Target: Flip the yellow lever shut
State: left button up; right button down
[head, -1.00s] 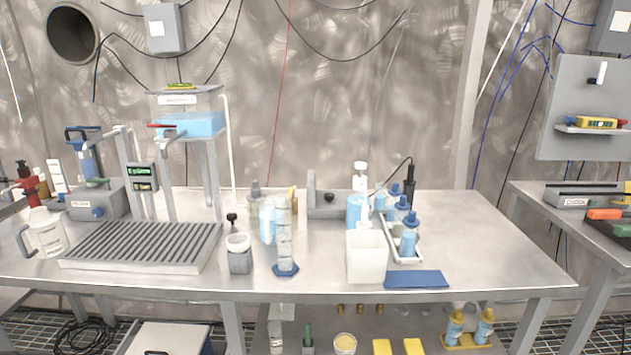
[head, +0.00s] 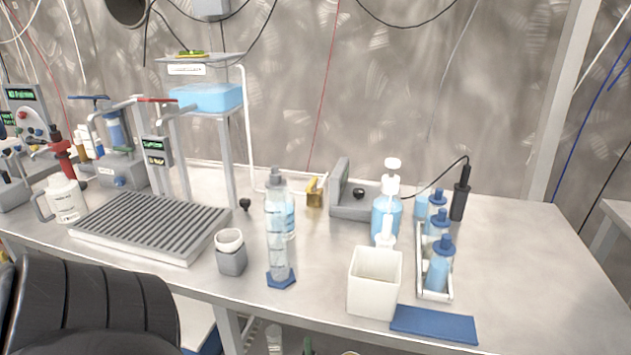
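A small yellow lever (head: 318,184) stands at the end of the white pipe (head: 249,130), at the back of the steel bench. The pipe comes down from beside the raised blue water tank (head: 206,97) and runs along the bench to it. The lever looks roughly upright, with a brass-yellow body below it; its exact angle is too small to tell. The clear measuring cylinder (head: 278,245) stands in front and to the left of it. Neither of my grippers is in view.
A grey bracket (head: 340,190) stands just right of the lever. A soap pump bottle (head: 385,215), a white square container (head: 375,283) and a rack of blue-capped bottles (head: 434,260) stand to its right. A ribbed drain tray (head: 150,225) lies left. The bench's right end is clear.

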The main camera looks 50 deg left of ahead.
aim_at(313, 185)
jog(key=u, duration=2.1)
